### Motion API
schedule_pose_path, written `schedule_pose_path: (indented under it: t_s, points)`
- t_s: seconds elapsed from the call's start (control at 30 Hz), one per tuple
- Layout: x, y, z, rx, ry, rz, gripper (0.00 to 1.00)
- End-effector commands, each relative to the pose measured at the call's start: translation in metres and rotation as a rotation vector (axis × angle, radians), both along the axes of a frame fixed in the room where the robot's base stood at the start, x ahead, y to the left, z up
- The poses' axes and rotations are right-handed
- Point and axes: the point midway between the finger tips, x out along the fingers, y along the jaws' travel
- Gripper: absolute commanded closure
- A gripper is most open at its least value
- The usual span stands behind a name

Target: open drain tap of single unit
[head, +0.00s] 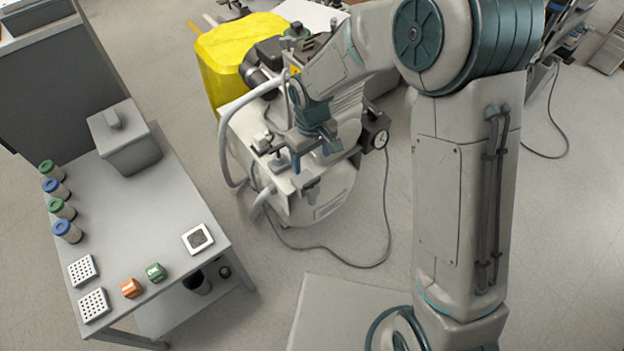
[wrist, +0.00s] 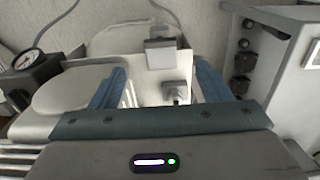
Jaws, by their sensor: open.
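The single unit (head: 300,200), a white compressor with a round pressure gauge (head: 381,139), stands on the floor in the middle of the head view. My gripper (head: 314,146) is over its front top, pointing down. In the wrist view my gripper (wrist: 160,80) shows two blue fingers spread apart with nothing clamped between them. A small grey block-like fitting (wrist: 177,92) shows between the fingers, and a larger grey fitting (wrist: 160,44) lies just beyond them. I cannot tell which fitting is the drain tap. The gauge also shows at left in the wrist view (wrist: 28,60).
A yellow container (head: 225,62) stands behind the unit. Grey hoses (head: 228,150) loop on its left, and a dark cable (head: 340,262) lies on the floor. A grey table (head: 140,215) with jars and small blocks stands at left. Floor between them is mostly clear.

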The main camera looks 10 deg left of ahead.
Motion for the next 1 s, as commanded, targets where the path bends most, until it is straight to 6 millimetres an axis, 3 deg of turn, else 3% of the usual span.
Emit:
schedule_pose_path:
  t_s: [0.1, 0.4, 0.6, 0.87, 0.9, 1.0]
  points:
    - [-0.001, 0.000, -0.032, -0.003, 0.005, 0.000, 0.29]
    - [-0.001, 0.000, -0.084, -0.001, 0.002, -0.001, 0.29]
    - [0.000, 0.000, -0.096, 0.000, 0.000, -0.001, 0.29]
    - [0.000, 0.000, -0.096, 0.000, 0.000, -0.002, 0.29]
    - [0.000, 0.000, -0.096, 0.000, 0.000, -0.002, 0.32]
    - [0.000, 0.000, -0.096, 0.000, 0.000, -0.002, 0.60]
